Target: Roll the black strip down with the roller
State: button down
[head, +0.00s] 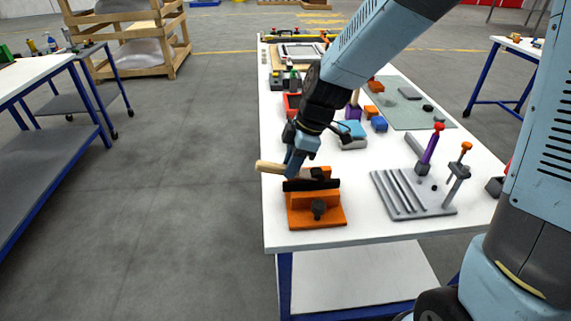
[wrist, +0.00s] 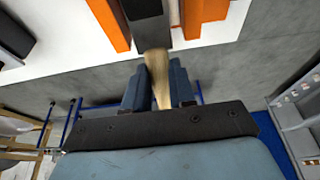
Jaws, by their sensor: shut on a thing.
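My gripper (head: 291,168) is shut on the pale wooden handle (head: 268,167) of the roller, above the near left part of the white table. The handle sticks out left of the fingers; it also shows between the two fingers in the wrist view (wrist: 160,78). The roller's head is at the right, largely lost against dark parts. A black strip (head: 310,185) lies across the top of an orange fixture (head: 330,211). The roller is just above or against it; I cannot tell whether they touch. The orange fixture also shows in the wrist view (wrist: 107,20).
A grey ribbed plate (head: 391,195) with clamps stands right of the orange fixture. Blue and orange blocks and a green mat (head: 410,115) lie farther back. The table's left edge is close to the gripper, with open floor beyond it.

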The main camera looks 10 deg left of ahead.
jog(key=shift+w+d, duration=0.2)
jog(key=shift+d, duration=0.6)
jog(key=shift+w+d, duration=0.15)
jog(key=shift+d, duration=0.65)
dwell(3.1)
jog(key=shift+r, duration=0.1)
jog(key=shift+r, duration=2.9)
